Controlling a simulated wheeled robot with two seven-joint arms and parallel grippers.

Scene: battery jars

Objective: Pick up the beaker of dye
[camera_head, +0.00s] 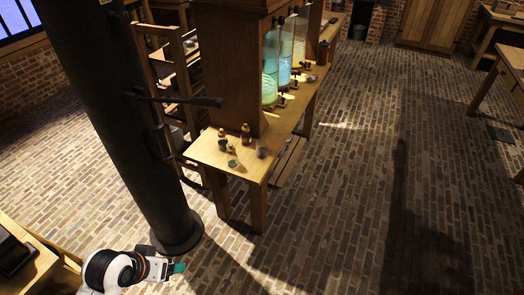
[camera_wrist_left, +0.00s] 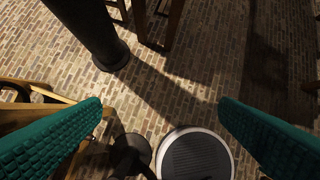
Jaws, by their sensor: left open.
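Several small vessels stand on the near end of a long wooden table in the head view. One is a small open cup (camera_head: 233,163) with a dark greenish inside near the front edge. A greyish cup (camera_head: 262,152) stands to its right. Both are too small to tell which is the beaker of dye. My left gripper (camera_head: 177,268) is low at the bottom left, well apart from the table. In the left wrist view its green pads (camera_wrist_left: 162,108) are wide apart with nothing between them. My right gripper is out of view.
A dark column (camera_head: 110,110) stands left of the table. Brown bottles (camera_head: 246,133) stand behind the cups. Large glass jars (camera_head: 285,60) of coloured liquid sit in a wooden case. A wooden surface (camera_head: 35,272) is at the lower left. Brick floor right of the table is clear.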

